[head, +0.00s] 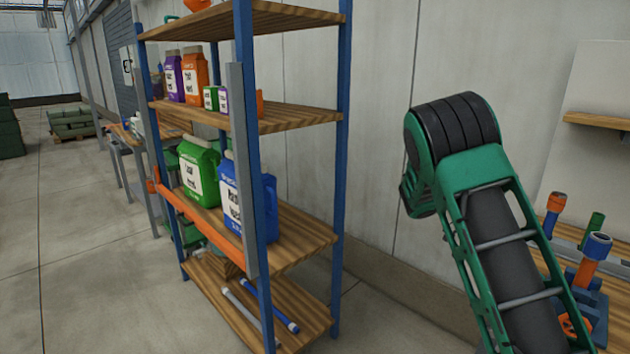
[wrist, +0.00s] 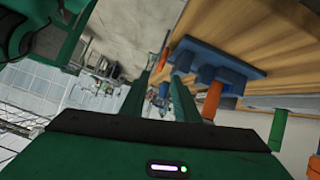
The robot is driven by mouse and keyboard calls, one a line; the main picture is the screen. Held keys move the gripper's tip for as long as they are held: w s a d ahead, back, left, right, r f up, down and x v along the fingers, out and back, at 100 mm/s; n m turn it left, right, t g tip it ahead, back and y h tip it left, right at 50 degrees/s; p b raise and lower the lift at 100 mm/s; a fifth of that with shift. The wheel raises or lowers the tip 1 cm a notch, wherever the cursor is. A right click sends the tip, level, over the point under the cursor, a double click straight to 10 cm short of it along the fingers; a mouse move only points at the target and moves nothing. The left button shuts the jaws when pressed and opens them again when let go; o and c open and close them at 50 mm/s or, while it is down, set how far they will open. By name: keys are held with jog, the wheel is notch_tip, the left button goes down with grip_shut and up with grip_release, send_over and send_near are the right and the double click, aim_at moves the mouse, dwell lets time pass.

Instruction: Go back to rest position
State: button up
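My gripper (wrist: 160,88) shows in the wrist view as two green fingers standing apart, with nothing between them. It is open and empty. In the head view my green arm rises at the right with a black-banded joint at its top, and the gripper itself is not visible there. A blue fixture (wrist: 215,60) with an orange pipe (wrist: 212,101) is beyond and to the right of the fingers in the wrist view. I cannot tell how far away it is.
A blue-posted shelf rack (head: 341,170) holds a green jug (head: 197,170), a blue jug (head: 232,200) and several smaller containers. A wooden bench (head: 545,232) with orange and blue pipe fittings (head: 592,258) stands at the right.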

jog(key=s+d+n+t+y, duration=0.1)
jog(key=s+n+t+y, duration=0.35)
jog(key=s+n, duration=0.65)
jog(key=s+a+n+t+y, duration=0.3)
jog(key=s+a+n+t, duration=0.1)
jog(key=s+a+n, duration=0.4)
jog(key=s+a, duration=0.2)
jog(key=a, duration=0.1)
jog(key=shift+s+t, duration=0.35)
jog(key=shift+s, duration=0.05)
jog(key=shift+a, duration=0.1)
